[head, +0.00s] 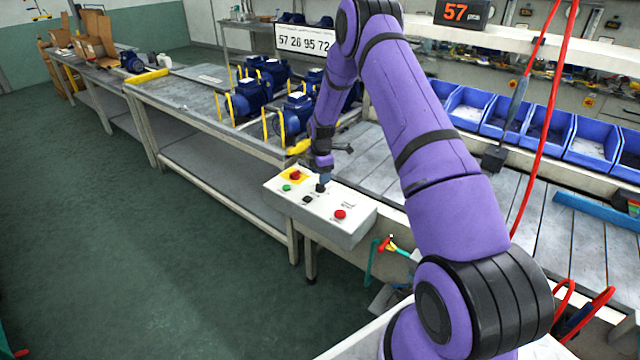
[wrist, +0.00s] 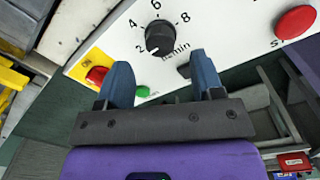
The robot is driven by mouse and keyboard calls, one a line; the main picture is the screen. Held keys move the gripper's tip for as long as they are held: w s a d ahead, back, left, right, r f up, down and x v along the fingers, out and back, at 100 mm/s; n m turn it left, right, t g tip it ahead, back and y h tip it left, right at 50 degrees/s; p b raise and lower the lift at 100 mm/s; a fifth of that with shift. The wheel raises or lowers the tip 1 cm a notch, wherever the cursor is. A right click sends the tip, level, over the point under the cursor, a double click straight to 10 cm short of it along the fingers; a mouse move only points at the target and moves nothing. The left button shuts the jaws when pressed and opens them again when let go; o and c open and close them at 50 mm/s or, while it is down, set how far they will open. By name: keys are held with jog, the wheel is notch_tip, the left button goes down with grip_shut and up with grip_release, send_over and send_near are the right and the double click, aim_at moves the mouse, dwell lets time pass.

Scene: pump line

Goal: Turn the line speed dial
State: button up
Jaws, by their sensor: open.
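The line speed dial (wrist: 160,37) is a round black knob on a white panel, with the numbers 2, 4, 6 and 8 around its upper left side. A pale mark shows on its lower left, towards the 2. My gripper (wrist: 160,60) is open, with its two blue-grey fingers apart and the dial beyond the gap between their tips. In the head view my gripper (head: 323,178) points down close above the control box (head: 350,228). There the dial is hard to tell from the fingers. Contact cannot be made out.
The panel also has a red button on yellow (wrist: 97,75), a green button (wrist: 142,91), a black switch (wrist: 184,70) and a red stop button (wrist: 295,22). Blue pumps (head: 250,98) with yellow posts stand on the bench behind. A red hose (head: 545,120) hangs at right.

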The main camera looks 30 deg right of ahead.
aim_at(320, 187)
jog(key=shift+f, duration=2.15)
jog(key=c, duration=0.9)
